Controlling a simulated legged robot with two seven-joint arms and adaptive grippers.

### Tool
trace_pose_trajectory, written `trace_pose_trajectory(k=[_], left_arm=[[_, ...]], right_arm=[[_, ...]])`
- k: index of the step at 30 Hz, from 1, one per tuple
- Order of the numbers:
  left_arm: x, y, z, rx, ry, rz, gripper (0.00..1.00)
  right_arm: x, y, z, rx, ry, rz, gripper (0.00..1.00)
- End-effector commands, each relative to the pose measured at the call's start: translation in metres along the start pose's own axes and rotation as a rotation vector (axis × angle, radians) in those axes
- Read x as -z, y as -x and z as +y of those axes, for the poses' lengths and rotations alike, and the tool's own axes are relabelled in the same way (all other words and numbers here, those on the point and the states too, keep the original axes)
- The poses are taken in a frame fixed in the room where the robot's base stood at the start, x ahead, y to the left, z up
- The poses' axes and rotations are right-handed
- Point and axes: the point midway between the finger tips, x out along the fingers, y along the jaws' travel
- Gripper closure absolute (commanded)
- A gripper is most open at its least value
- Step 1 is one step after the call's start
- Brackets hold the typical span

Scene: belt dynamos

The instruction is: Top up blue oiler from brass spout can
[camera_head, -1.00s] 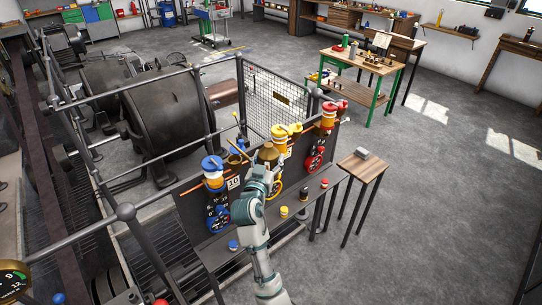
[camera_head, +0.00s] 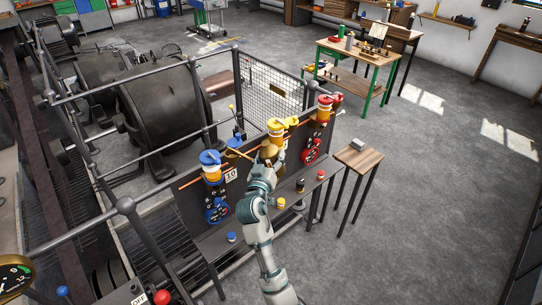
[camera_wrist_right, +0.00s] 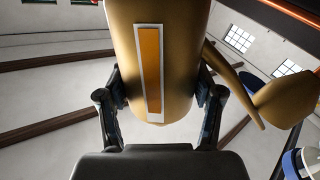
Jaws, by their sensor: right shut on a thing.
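The blue oiler (camera_head: 211,160), with a blue cap over an amber body, stands on the left part of the dark panel, above a blue-ringed dial (camera_head: 217,209). My right gripper (camera_head: 266,166) is shut on the brass spout can (camera_head: 268,151), to the right of the blue oiler. The can's thin spout (camera_head: 238,153) points left toward the oiler's top; I cannot tell whether its tip touches. In the right wrist view, the can (camera_wrist_right: 180,60) sits between both fingers and shows an amber strip on its side. My left gripper is out of view.
Yellow (camera_head: 279,130) and red (camera_head: 325,109) oilers stand farther right along the panel. A ledge in front carries small capped jars (camera_head: 281,203). Railings and a large dark machine (camera_head: 160,105) lie behind. A small wooden stand (camera_head: 360,159) is at the right, with open floor beyond.

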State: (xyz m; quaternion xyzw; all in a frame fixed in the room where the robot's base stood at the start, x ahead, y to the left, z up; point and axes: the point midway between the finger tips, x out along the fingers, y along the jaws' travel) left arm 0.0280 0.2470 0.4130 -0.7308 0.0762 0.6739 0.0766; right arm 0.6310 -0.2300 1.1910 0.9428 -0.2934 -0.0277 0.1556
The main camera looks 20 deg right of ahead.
Motion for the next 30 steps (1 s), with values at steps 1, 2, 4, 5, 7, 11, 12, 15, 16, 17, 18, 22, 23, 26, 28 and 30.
trace_pose_trajectory(k=[1, 2, 4, 5, 7, 11, 12, 15, 16, 17, 18, 22, 23, 26, 28, 30], left_arm=[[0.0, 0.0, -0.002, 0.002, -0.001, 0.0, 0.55], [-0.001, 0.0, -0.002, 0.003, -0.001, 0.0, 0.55], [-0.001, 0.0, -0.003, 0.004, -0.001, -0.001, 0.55], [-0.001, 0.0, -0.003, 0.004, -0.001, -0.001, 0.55], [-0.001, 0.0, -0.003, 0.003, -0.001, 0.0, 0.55], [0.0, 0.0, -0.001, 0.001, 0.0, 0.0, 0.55], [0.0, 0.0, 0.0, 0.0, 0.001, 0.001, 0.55], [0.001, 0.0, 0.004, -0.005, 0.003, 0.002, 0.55], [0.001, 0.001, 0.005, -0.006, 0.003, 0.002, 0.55], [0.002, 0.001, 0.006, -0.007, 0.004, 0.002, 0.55], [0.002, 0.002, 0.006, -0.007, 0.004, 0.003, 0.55], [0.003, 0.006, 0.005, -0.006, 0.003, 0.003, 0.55], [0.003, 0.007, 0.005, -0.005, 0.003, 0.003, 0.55], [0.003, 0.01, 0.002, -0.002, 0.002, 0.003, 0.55], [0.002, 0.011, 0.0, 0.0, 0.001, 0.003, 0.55], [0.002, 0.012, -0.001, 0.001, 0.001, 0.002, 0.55]], right_arm=[[0.0, 0.001, -0.001, 0.002, 0.0, 0.0, 0.93], [0.0, 0.0, -0.001, 0.002, 0.0, 0.0, 0.93], [-0.001, -0.001, 0.001, 0.002, -0.001, -0.001, 0.93], [-0.001, -0.001, 0.001, 0.001, -0.001, -0.001, 0.93], [-0.001, -0.002, 0.002, 0.001, -0.002, -0.001, 0.93], [0.0, -0.001, 0.001, 0.001, -0.002, 0.001, 0.93], [0.0, 0.0, 0.0, 0.001, -0.001, 0.001, 0.93], [0.002, 0.001, -0.001, 0.001, 0.0, 0.002, 0.93], [0.002, 0.001, 0.0, 0.001, 0.002, 0.002, 0.93], [0.002, 0.001, -0.001, 0.001, 0.004, 0.003, 0.93], [0.003, 0.002, -0.001, 0.001, 0.009, 0.004, 0.93], [0.007, 0.003, 0.0, 0.0, 0.031, 0.007, 0.93], [0.007, 0.003, 0.0, 0.0, 0.036, 0.008, 0.93], [0.009, 0.004, 0.001, -0.002, 0.054, 0.011, 0.93], [0.01, 0.004, 0.001, -0.003, 0.066, 0.013, 0.93], [0.01, 0.004, 0.002, -0.003, 0.072, 0.013, 0.93]])
